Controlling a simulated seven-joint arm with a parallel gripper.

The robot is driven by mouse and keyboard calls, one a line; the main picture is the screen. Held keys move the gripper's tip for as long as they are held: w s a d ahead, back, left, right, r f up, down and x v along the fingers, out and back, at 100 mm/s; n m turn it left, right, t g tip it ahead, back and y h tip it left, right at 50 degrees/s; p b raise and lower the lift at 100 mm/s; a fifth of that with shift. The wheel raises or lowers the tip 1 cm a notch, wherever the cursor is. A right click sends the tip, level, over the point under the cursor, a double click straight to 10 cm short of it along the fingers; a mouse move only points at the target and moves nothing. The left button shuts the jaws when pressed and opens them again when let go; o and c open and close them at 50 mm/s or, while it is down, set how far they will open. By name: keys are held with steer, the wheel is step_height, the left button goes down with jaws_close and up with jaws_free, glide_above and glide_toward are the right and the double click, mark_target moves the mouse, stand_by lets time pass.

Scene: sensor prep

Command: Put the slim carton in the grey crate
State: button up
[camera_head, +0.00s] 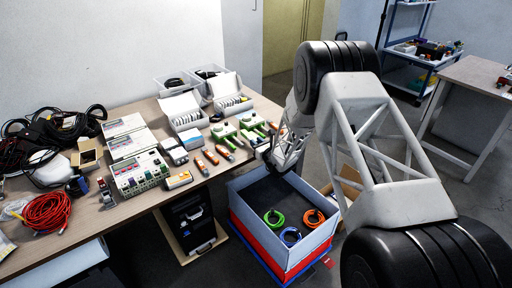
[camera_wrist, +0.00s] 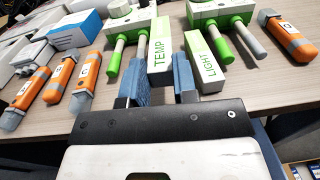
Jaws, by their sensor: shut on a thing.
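My gripper (camera_wrist: 160,85) is shut on a slim white carton marked TEMP (camera_wrist: 160,48), which stands between its blue fingers in the wrist view. A similar white carton marked LIGHT (camera_wrist: 205,62) is just outside the right finger. In the head view my gripper (camera_head: 268,155) is at the table's right edge, beside the grey crate's far left corner. The arm hides much of it there, and I cannot make out the held carton. The grey crate (camera_head: 308,247) sits on a red one below the table, open at the top, with green, blue and orange cable rings inside.
Green-handled devices (camera_head: 224,131) and orange tools (camera_head: 211,157) lie close to my gripper on the table (camera_head: 125,214). White boxes and a red cable coil (camera_head: 47,211) lie further left. A cardboard box (camera_head: 346,184) is right of the crate, partly behind my arm.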

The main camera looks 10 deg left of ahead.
steer(key=shift+w+a, duration=0.2)
steer(key=shift+w, duration=0.35)
steer(key=shift+w+f, duration=0.25)
steer(key=shift+f, duration=0.6)
steer(key=shift+a+f, duration=0.1)
steer(key=shift+f, duration=0.7)
steer(key=shift+f, duration=0.15)
steer(key=o, duration=0.9)
steer(key=v, duration=0.8)
steer(key=shift+f, duration=0.15)
